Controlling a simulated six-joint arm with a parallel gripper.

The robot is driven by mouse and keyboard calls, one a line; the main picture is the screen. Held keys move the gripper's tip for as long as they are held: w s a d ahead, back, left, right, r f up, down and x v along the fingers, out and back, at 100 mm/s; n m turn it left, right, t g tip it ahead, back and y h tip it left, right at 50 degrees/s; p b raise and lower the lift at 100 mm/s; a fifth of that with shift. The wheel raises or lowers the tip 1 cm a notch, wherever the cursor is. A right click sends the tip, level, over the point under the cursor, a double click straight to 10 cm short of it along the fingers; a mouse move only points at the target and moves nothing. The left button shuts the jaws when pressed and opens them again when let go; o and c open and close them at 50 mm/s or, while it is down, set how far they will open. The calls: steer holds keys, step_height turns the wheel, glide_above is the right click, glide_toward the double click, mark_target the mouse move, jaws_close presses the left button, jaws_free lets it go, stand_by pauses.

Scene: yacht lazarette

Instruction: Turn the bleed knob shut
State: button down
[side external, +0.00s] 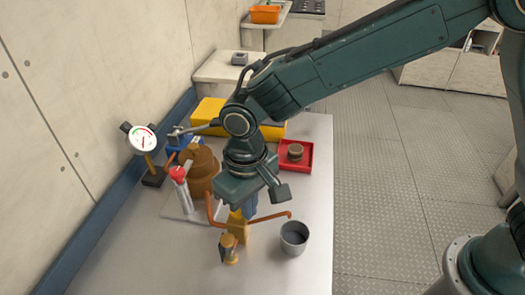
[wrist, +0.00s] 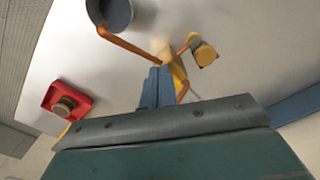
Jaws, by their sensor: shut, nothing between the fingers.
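A yellow valve block (side external: 240,230) stands on the metal bench with copper pipes joined to it. An amber knob (side external: 228,248), apparently the bleed knob, sits at its near side; in the wrist view the knob (wrist: 204,54) is right of the block (wrist: 172,62). A copper spout (side external: 272,216) runs from the block to a grey cup (side external: 294,238). My gripper (side external: 251,212) points down behind the block, its blue fingers shut and empty. In the wrist view the fingers (wrist: 157,72) overlap part of the block; I cannot tell whether they touch it. The knob is clear of them.
A brown vessel (side external: 199,172), a red-topped clear tube (side external: 183,190) and a dial gauge (side external: 143,139) stand left of my gripper. A red tray (side external: 309,156) with a round part lies to the right, a yellow case (side external: 208,110) behind. The near bench is clear.

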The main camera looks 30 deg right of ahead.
steer(key=shift+s+d, duration=0.2)
steer(key=shift+s, duration=0.05)
stand_by(0.3)
steer(key=shift+r, duration=0.1)
step_height(320, 180, up, 6)
steer(key=shift+f, duration=0.1)
stand_by(0.6)
